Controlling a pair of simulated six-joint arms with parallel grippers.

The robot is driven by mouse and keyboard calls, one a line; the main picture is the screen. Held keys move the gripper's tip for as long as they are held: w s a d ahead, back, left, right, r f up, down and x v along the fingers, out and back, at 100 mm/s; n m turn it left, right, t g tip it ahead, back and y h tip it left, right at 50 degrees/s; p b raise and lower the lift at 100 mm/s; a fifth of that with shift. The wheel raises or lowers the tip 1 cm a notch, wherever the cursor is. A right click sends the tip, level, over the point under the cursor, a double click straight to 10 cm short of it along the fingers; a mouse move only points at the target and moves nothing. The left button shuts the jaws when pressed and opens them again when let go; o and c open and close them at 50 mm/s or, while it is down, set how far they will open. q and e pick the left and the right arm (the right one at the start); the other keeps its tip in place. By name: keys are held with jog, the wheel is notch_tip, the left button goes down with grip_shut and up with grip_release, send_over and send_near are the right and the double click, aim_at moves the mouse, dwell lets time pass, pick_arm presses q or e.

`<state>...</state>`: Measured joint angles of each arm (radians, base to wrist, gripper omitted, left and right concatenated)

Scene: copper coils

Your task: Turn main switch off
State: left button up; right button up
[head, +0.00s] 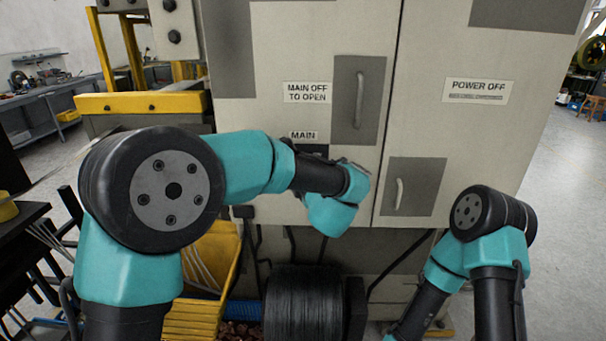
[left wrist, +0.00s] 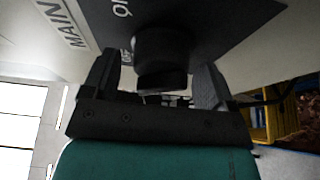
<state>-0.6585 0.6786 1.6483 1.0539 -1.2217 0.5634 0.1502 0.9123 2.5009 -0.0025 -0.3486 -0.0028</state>
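The main switch is a black round knob (left wrist: 160,55) on a dark plate (left wrist: 215,22) with partly cut-off white lettering, in the left wrist view. My left gripper (left wrist: 152,82) is open, with one finger on each side of the knob; the right finger looks very close to it. I cannot tell whether either finger touches it. In the head view, my left arm's wrist covers the knob; only a strip of the dark plate (head: 314,149) shows under the "MAIN" label (head: 303,135). My right gripper is out of view, below the frame.
The grey cabinet (head: 440,50) has a "MAIN OFF TO OPEN" label, a "POWER OFF" label (head: 477,91) and two door handles (head: 359,100). A black wire spool (head: 303,300) and a yellow bin (head: 212,262) stand below the left arm. Open floor lies to the right.

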pick_arm(q)
jog(key=shift+s, duration=0.1)
jog(key=v, duration=1.7)
jog(key=shift+d+r, duration=0.1)
jog(key=w+a+f+m+g+h, duration=0.35)
jog(key=a+f+m, duration=0.35)
jog(key=f, duration=0.7)
jog(key=w+a+f+m+g+h, duration=0.25)
jog(key=w+a+f+m, duration=0.2)
jog(key=a+f, duration=0.7)
jog(key=s+a+f+m+g+h, duration=0.1)
jog(key=s+a+f+m+g, duration=0.15)
jog(key=s+f, duration=0.4)
jog(key=s+a+f+m+g+h, duration=0.1)
jog(key=s+a+f+m+g, duration=0.2)
jog(key=f, duration=0.7)
jog(key=s+a+f+m+g, duration=0.1)
jog(key=s+a+f+g, duration=0.1)
jog(key=s, duration=0.5)
jog(key=s+a+f+m+g+h, duration=0.1)
jog(key=s+a+f+m+g, duration=0.1)
jog(key=s+f, duration=0.3)
jog(key=shift+s+a+g+h, duration=0.3)
jog(key=shift+s+a+g, duration=0.15)
jog(key=shift+s+a, duration=0.45)
